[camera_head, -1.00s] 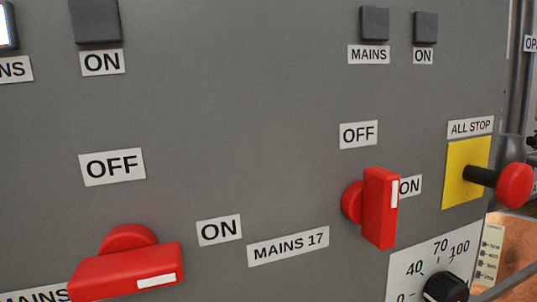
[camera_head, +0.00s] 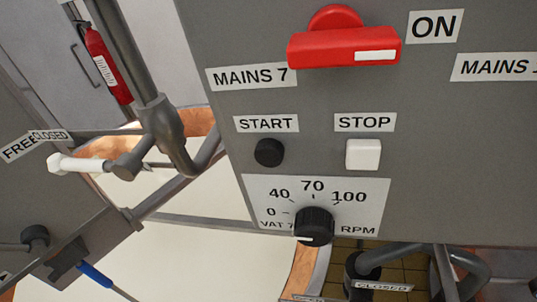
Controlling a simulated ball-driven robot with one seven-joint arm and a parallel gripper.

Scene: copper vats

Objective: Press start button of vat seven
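The black round start button (camera_head: 269,152) is on the grey panel, under a white START label (camera_head: 266,124). The dial plate below it reads VAT 7 (camera_head: 277,225) and RPM, with a black knob (camera_head: 314,227). A white square stop button (camera_head: 363,155) sits to the right, under a STOP label. Above is the red MAINS 7 switch (camera_head: 343,47), its handle lying sideways with the white mark toward ON. My gripper is not in view, so its state is not shown.
Grey pipes (camera_head: 160,125) and a white-handled valve (camera_head: 90,164) stand left of the panel. A red fire extinguisher (camera_head: 108,65) is on the wall behind. A copper vat rim (camera_head: 302,271) and more valve pipework (camera_head: 366,273) lie below the panel.

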